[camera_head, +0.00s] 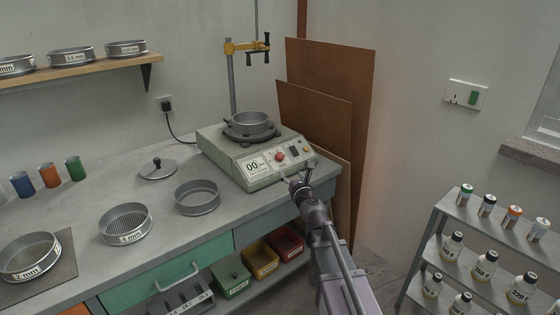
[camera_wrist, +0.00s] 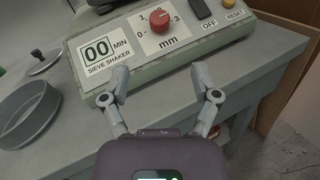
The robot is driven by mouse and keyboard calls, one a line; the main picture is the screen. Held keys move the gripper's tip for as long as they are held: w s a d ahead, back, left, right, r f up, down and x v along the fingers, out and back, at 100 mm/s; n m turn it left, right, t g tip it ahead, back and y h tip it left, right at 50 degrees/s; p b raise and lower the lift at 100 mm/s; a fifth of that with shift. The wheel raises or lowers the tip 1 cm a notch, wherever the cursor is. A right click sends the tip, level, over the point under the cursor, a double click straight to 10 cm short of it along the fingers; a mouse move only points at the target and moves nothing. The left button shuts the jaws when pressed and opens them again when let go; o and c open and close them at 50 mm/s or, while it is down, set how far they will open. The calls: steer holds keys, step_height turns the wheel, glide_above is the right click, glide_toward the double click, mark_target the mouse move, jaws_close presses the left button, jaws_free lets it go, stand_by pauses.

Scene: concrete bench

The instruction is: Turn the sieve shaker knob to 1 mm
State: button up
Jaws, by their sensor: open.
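The sieve shaker (camera_head: 240,160) is a pale green box on the bench, with a metal sieve (camera_head: 252,123) on top. Its sloped front panel carries a red round knob (camera_wrist: 164,21), also in the head view (camera_head: 279,156). The knob sits on a white mm dial plate (camera_wrist: 168,44) with 0, 1 and 3 readable around it. A small pale mark shows near the knob's upper edge; its exact setting is hard to tell. My gripper (camera_wrist: 159,84) is open and empty, its fingers apart in front of the panel's lower edge, below the knob and not touching it.
On the panel, a black OFF switch (camera_wrist: 202,9) and a yellow RESET button (camera_wrist: 229,3) lie right of the knob. An empty sieve (camera_head: 197,198) and a lid (camera_head: 158,169) lie left of the shaker. A bottle rack (camera_head: 482,258) stands at right.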

mark_target(281, 157)
stand_by(0.3)
steer(key=x, duration=1.4)
steer(key=shift+s+a, duration=0.1)
jaws_close()
